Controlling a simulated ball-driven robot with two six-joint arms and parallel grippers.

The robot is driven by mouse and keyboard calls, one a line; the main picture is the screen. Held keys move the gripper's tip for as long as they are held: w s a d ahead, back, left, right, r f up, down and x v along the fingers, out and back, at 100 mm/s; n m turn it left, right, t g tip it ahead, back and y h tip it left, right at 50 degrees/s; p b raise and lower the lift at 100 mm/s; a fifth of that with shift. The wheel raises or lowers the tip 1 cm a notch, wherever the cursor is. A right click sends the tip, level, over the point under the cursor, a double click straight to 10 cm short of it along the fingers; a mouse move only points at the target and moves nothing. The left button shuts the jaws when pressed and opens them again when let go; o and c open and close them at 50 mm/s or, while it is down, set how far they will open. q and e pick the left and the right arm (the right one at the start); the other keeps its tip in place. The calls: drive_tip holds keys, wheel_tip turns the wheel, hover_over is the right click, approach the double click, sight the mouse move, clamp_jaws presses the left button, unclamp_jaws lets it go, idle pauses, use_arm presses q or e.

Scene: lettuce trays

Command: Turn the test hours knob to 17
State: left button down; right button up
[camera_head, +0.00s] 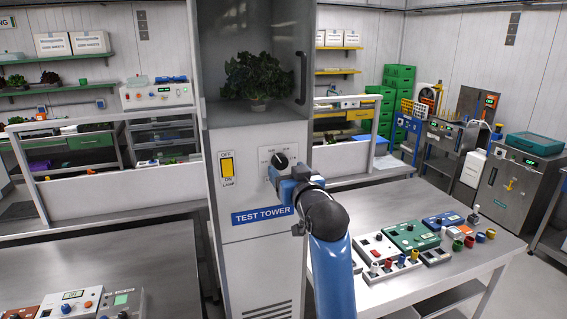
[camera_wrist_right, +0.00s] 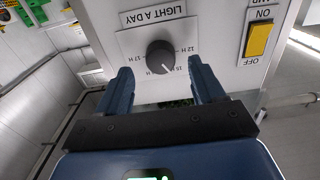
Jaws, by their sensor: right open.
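The test hours knob (camera_head: 280,160) is a round black knob on the white front of the test tower. In the right wrist view the knob (camera_wrist_right: 160,57) sits on a plate printed with hour marks and "LIGHT A DAY", which appears upside down. A pale pointer line on it runs toward the lower right there; the exact hour it marks is hard to read. My right gripper (camera_head: 279,177) is just below the knob in the head view. In the wrist view the right gripper (camera_wrist_right: 161,76) is open, its blue fingers on either side of the knob with gaps. My left gripper is not visible.
A yellow lamp switch (camera_head: 227,167) is left of the knob, and a blue "TEST TOWER" sign (camera_head: 262,215) is below it. A potted plant (camera_head: 257,78) stands in the open chamber above. A bench (camera_head: 440,270) with control boxes is at the right.

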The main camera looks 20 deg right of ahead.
sight(282, 164)
drive_tip(key=shift+w+a+p, duration=0.1)
drive_tip(key=shift+w+p, duration=0.3)
drive_tip(key=shift+w, duration=1.35)
drive_tip(key=c, duration=1)
drive_tip(key=shift+c, duration=0.2)
